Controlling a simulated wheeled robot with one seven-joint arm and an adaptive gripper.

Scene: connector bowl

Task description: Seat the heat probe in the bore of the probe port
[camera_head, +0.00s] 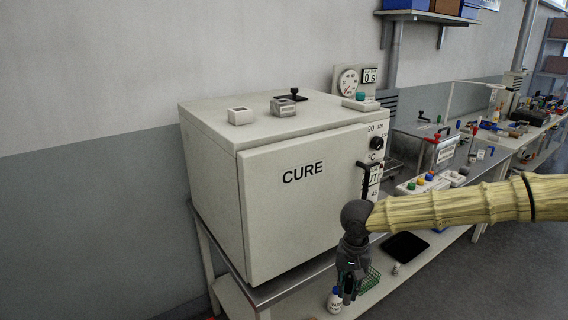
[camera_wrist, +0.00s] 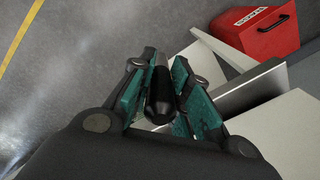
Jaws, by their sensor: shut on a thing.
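My gripper (camera_head: 347,292) hangs low in front of the cure oven (camera_head: 310,210), near the front edge of its bench. In the wrist view, my gripper (camera_wrist: 165,65) has its teal-padded fingers closed on a black, rounded cylindrical handle (camera_wrist: 159,98), which I take to be the heat probe. The probe's far end is hidden. In the head view I cannot make out the probe at the fingers. A small grey block (camera_head: 283,107) with a label, probably the probe port, sits on the oven top, well above and left of my gripper. Its bore cannot be made out.
A pale block (camera_head: 240,116) and a black-handled piece (camera_head: 293,95) are also on the oven top. Gauges (camera_head: 348,80) stand behind. A white bottle (camera_head: 335,299) and green basket (camera_head: 369,281) are by my gripper. A red box (camera_wrist: 265,32) shows in the wrist view.

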